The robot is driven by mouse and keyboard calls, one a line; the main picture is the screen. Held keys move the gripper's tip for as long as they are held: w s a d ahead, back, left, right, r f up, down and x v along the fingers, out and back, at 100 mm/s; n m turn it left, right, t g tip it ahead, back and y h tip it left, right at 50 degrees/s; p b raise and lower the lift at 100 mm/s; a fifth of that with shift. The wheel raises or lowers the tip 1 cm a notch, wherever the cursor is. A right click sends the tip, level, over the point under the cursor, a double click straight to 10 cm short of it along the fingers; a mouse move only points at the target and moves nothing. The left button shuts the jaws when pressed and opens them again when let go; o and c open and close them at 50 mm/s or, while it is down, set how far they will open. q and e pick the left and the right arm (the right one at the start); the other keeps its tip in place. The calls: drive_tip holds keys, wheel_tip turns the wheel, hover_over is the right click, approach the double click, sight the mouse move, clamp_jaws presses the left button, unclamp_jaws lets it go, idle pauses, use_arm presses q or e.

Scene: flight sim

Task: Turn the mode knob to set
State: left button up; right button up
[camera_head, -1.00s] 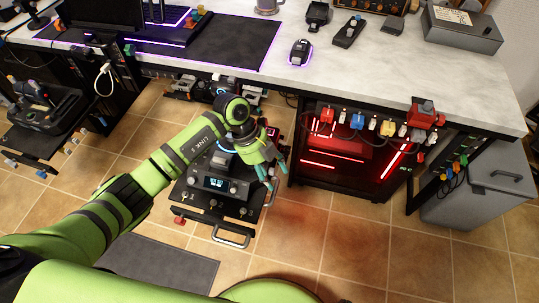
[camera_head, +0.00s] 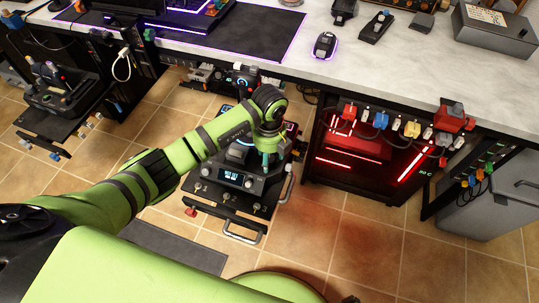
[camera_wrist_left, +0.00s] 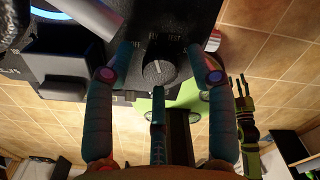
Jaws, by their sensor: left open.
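The control panel (camera_head: 222,190) is a dark unit on a low stand below the desk, with a small lit display (camera_head: 231,177) whose text is too small to read surely. My left gripper (camera_head: 270,163) is over the panel's right part, fingers pointing down. In the left wrist view, a dark round knob (camera_wrist_left: 158,73) with a pale pointer line sits between the spread fingers of my open left gripper (camera_wrist_left: 163,60). I cannot tell whether the fingers touch it.
A metal handle (camera_head: 240,232) sticks out at the stand's front. The desk (camera_head: 400,75) edge overhangs behind, with a red-lit computer case (camera_head: 365,165) to the right. A dark lever block (camera_wrist_left: 65,75) stands left of the knob in the wrist view. Tiled floor is clear at front right.

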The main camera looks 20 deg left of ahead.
use_arm(q)
clamp_jaws()
